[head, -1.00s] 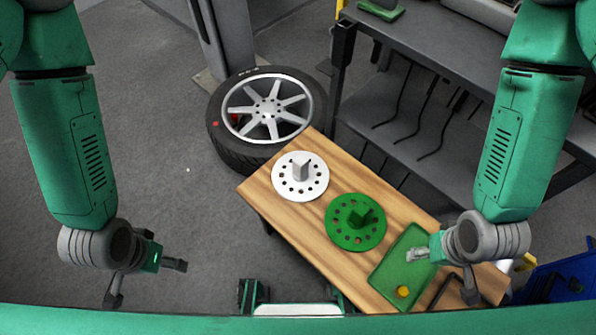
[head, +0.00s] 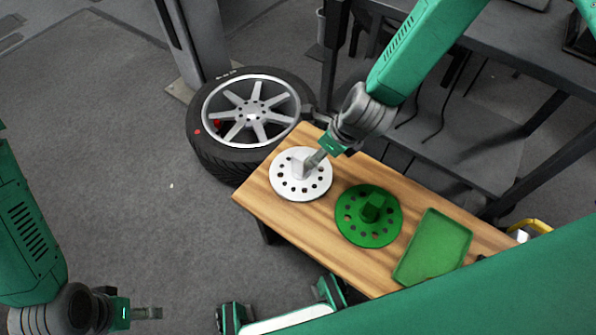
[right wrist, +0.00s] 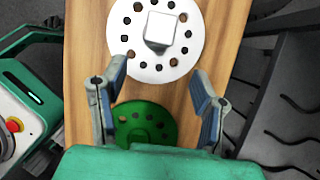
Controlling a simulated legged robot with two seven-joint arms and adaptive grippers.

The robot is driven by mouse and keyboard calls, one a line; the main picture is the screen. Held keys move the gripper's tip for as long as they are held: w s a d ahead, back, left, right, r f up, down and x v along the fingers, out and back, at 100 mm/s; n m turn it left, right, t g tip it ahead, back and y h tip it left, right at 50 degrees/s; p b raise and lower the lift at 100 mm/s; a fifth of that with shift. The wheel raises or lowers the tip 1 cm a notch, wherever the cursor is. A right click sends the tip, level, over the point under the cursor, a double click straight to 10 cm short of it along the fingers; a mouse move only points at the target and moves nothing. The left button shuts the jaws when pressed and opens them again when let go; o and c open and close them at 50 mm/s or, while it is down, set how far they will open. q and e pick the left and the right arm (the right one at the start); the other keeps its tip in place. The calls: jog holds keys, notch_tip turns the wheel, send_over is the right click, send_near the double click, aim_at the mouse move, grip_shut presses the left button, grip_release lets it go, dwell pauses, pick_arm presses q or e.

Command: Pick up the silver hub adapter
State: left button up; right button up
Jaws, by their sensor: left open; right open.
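The silver hub adapter (head: 287,187) is a pale round plate with a ring of holes and a square block standing at its centre. It lies flat at the far left end of the wooden bench. My right gripper (head: 313,160) is over its right side, close to the block. In the right wrist view the adapter (right wrist: 150,65) lies ahead of the open fingers (right wrist: 158,72), and the block is beyond the fingertips, not between them. Whether a finger touches it I cannot tell. My left gripper (head: 148,313) is open and empty over the floor at lower left.
A green hub adapter (head: 352,228) lies beside the silver one, with a green tray (head: 435,245) to its right on the wooden bench (head: 300,232). A wheel (head: 215,150) lies on the floor behind. A dark shelf (head: 460,140) stands behind right.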

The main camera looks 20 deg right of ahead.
aim_at(301, 165)
jog(key=x, duration=0.2)
jog(key=b+x, duration=0.1)
jog(key=x, duration=0.1)
jog(key=b+x, duration=0.1)
jog(key=x, duration=0.1)
jog(key=shift+a+f, duration=0.2)
jog(key=shift+a, duration=0.3)
jog(key=b+x, duration=0.2)
jog(key=x, duration=0.2)
jog(key=shift+w+d+f, duration=0.1)
jog(key=shift+w+f, duration=0.1)
jog(key=shift+w+f+b, duration=0.2)
jog(key=shift+f+b, duration=0.1)
jog(key=shift+a, duration=0.25)
jog(key=shift+r, duration=0.1)
jog(key=c, duration=1.2)
grip_shut()
